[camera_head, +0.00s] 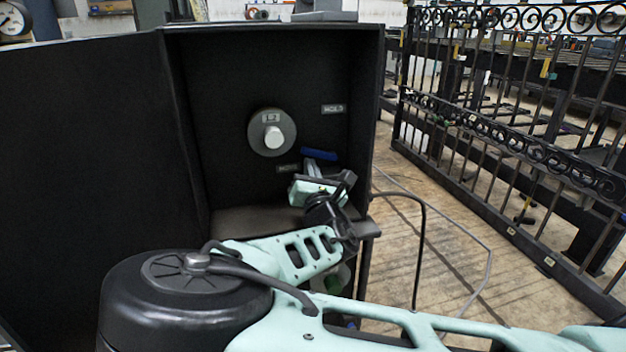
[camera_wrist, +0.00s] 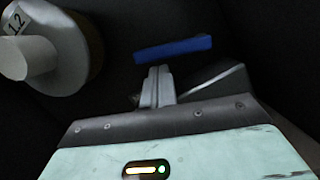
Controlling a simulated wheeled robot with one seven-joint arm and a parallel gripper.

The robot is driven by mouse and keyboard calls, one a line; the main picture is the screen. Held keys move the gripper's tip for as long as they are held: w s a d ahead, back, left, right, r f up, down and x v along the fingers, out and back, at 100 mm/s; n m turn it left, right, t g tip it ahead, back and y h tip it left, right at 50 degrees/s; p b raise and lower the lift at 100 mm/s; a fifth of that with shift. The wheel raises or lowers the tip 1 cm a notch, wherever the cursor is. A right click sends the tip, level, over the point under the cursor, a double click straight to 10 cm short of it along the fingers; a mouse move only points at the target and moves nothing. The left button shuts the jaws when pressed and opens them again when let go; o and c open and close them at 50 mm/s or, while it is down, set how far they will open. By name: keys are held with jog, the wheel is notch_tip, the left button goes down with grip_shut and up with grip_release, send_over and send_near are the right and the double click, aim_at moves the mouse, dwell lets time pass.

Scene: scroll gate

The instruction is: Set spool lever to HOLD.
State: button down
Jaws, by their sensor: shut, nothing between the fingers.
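A blue bar (camera_head: 319,154), which looks like the lever's handle, lies nearly level against the dark back wall of an open cabinet. In the wrist view the blue bar (camera_wrist: 173,48) is just beyond the fingertips. My gripper (camera_head: 311,164) is inside the cabinet, with its fingers shut and empty just below the bar. The closed fingers (camera_wrist: 158,72) also show in the wrist view; whether they touch the bar cannot be told. A small label (camera_head: 333,108) that may read HOLD is above the bar. Another label (camera_head: 287,168), unreadable, is at lower left of it.
A round grey disc with a pale knob (camera_head: 272,133) sits left of the bar. The cabinet's side wall (camera_head: 365,110) stands close on the right and its door (camera_head: 90,150) on the left. A ledge (camera_head: 250,222) lies below. An iron gate (camera_head: 510,140) stands at right.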

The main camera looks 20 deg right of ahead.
jog(key=shift+r+m+h+p, duration=0.45)
jog(key=shift+m+p, duration=0.25)
jog(key=shift+m, duration=0.2)
notch_tip(320, 180, up, 2)
jog(key=m+p, duration=0.3)
jog(key=shift+d+g+h, duration=0.1)
jog(key=shift+g+h, duration=0.15)
jog(key=shift+g, duration=0.05)
jog(key=m+p, duration=0.1)
jog(key=r+m+p, duration=0.1)
jog(key=m, duration=0.1)
jog(key=r+m+g+p, duration=0.1)
jog(key=shift+d+m+h+p, duration=0.3)
jog(key=shift+d+h+p, duration=0.05)
jog(key=shift+d+h, duration=0.05)
jog(key=m+p, duration=0.1)
jog(key=d+r+m+p, duration=0.1)
jog(key=shift+m+g+h+p, duration=0.3)
jog(key=shift+m+g, duration=0.1)
jog(key=shift+d+r+m+p, duration=0.25)
jog(key=shift+d+m+p, duration=0.15)
jog(key=shift+m+p, duration=0.6)
jog(key=shift+d+m+g, duration=0.15)
jog(key=shift+m+g, duration=0.15)
jog(key=shift+m, duration=0.1)
jog(key=shift+d+p, duration=0.15)
jog(key=shift+p, duration=0.25)
jog(key=shift+d, duration=0.15)
